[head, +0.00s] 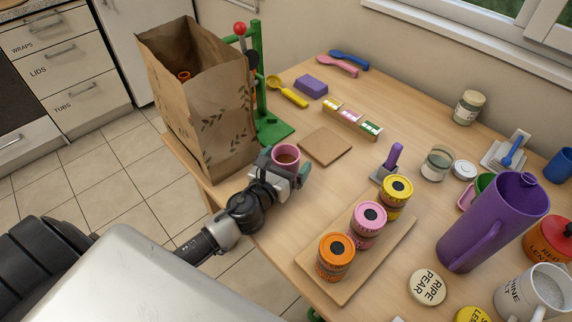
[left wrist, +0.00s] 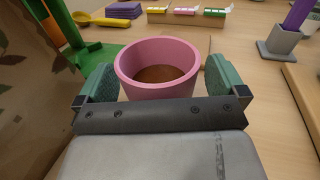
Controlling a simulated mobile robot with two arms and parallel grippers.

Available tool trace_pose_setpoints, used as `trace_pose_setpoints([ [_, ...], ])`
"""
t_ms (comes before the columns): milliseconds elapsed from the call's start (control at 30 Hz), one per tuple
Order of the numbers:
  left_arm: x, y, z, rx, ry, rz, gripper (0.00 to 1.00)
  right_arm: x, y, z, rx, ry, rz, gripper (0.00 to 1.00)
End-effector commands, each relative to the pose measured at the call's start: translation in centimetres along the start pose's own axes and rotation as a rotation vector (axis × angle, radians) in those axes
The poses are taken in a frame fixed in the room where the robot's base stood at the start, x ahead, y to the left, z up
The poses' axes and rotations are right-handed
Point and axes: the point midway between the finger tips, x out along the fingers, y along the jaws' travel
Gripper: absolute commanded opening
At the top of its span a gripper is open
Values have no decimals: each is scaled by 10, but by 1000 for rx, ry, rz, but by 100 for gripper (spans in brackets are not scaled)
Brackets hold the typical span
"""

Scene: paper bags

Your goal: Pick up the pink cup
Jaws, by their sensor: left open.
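The pink cup (head: 286,155) stands upright on the wooden table, just right of the paper bag, with brown contents inside. It also shows in the left wrist view (left wrist: 157,88). My left gripper (head: 287,168) is open around the cup, with one green fingertip on each side of it. In the left wrist view the fingers (left wrist: 158,92) flank the cup; whether they touch it is hard to tell. The cup's lower front is hidden by the gripper. My right gripper is not in view.
The tall paper bag (head: 205,105) stands close on the left, with a green stand (head: 262,85) behind it. A square brown board (head: 325,146) lies to the right. A tray (head: 375,252) with several lidded jars is nearer the front. A purple jug (head: 490,225) stands at right.

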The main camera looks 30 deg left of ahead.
Motion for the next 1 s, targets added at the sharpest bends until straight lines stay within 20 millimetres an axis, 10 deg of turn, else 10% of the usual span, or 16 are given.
trace_pose_setpoints([
  [233,1,0,0,0,1,0,97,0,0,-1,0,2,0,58],
  [600,1,0,0,0,0,0,43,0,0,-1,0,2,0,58],
  [1000,1,0,12,3,-2,0,42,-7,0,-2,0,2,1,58],
])
